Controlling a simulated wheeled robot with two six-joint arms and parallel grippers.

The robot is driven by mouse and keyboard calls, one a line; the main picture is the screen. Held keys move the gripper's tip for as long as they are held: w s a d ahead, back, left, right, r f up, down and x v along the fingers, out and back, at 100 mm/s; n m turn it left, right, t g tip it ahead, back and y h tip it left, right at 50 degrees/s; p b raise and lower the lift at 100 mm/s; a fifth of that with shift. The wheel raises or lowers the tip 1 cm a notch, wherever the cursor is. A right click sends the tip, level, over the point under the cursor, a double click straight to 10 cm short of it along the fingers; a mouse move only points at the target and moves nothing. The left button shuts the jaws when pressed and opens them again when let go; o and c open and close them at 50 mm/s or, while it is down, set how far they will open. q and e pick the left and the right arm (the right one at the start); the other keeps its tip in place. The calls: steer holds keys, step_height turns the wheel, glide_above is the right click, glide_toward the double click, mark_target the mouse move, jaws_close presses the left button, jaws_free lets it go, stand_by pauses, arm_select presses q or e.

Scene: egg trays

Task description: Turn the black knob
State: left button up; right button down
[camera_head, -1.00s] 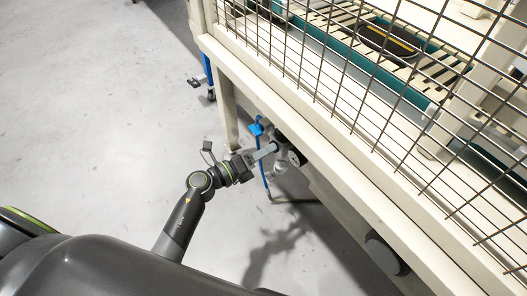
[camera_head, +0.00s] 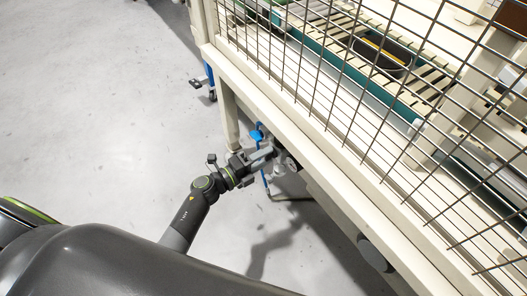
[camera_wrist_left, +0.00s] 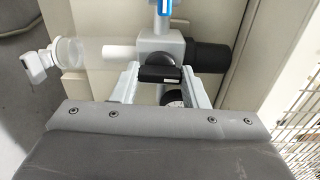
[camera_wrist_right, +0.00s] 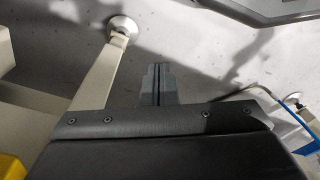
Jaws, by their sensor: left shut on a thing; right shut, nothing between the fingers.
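The black knob (camera_wrist_left: 158,74) is on the front of a grey valve block (camera_wrist_left: 160,46) in the left wrist view. My left gripper (camera_wrist_left: 160,82) is shut on the knob, with one pale finger on each side of it. In the head view my left gripper (camera_head: 268,154) reaches the valve under the machine's edge, and the knob is hidden or too small to tell there. My right gripper (camera_wrist_right: 157,70) is shut and empty in the right wrist view, with its fingers together above the floor.
A clear bowl (camera_wrist_left: 80,52) and a black cylinder (camera_wrist_left: 209,56) flank the valve block, with a blue part (camera_wrist_left: 165,6) above. The machine's beige frame (camera_head: 330,150) and wire mesh (camera_head: 400,110) stand close at right. Open floor (camera_head: 90,100) lies left.

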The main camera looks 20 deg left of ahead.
arm_select(q)
steer(key=shift+n+p, duration=1.3)
steer(key=shift+n, duration=0.3)
arm_select(e)
step_height(320, 180, down, 8)
steer(key=s+d, duration=0.1)
steer(key=s, duration=0.1)
steer(key=shift+d+r+h, duration=0.2)
steer(key=shift+d+h, duration=0.2)
arm_select(q)
steer(key=o, duration=1)
steer(key=shift+v, duration=8.75)
arm_select(e)
steer(key=shift+s+d+f, duration=0.1)
steer(key=shift+s+d, duration=0.05)
steer(key=shift+s, duration=0.15)
